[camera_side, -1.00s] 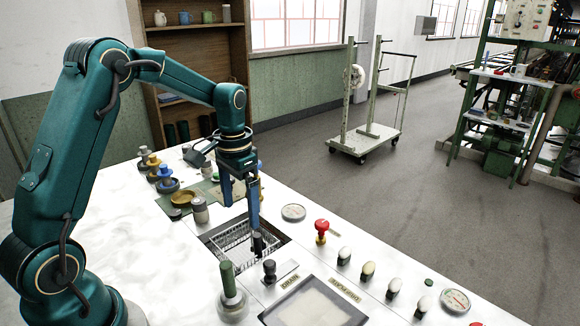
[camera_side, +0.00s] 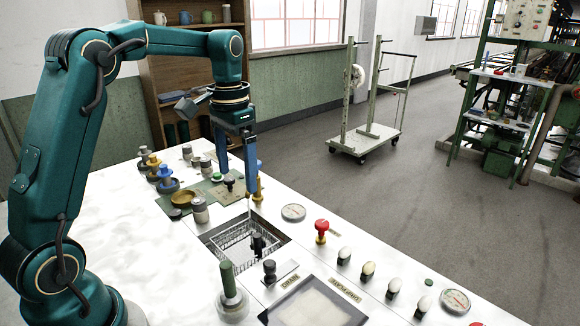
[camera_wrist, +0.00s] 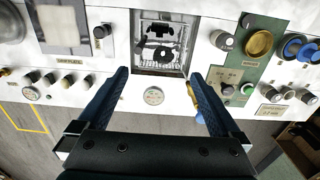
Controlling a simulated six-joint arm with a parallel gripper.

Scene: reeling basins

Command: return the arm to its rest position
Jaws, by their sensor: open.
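My gripper (camera_side: 239,182) hangs pointing down above the table, over the back edge of the square basin opening (camera_side: 210,240). Its two blue fingers are apart with nothing between them. In the wrist view my gripper (camera_wrist: 160,95) also shows open and empty, and the basin opening (camera_wrist: 183,68) lies beyond the fingertips. A wire basket (camera_side: 232,240) with a black knob (camera_side: 257,243) sits in the basin, clear of the fingers.
A red mushroom button (camera_side: 321,227), a round gauge (camera_side: 293,212) and several pale knobs line the right side. Air above the table is free.

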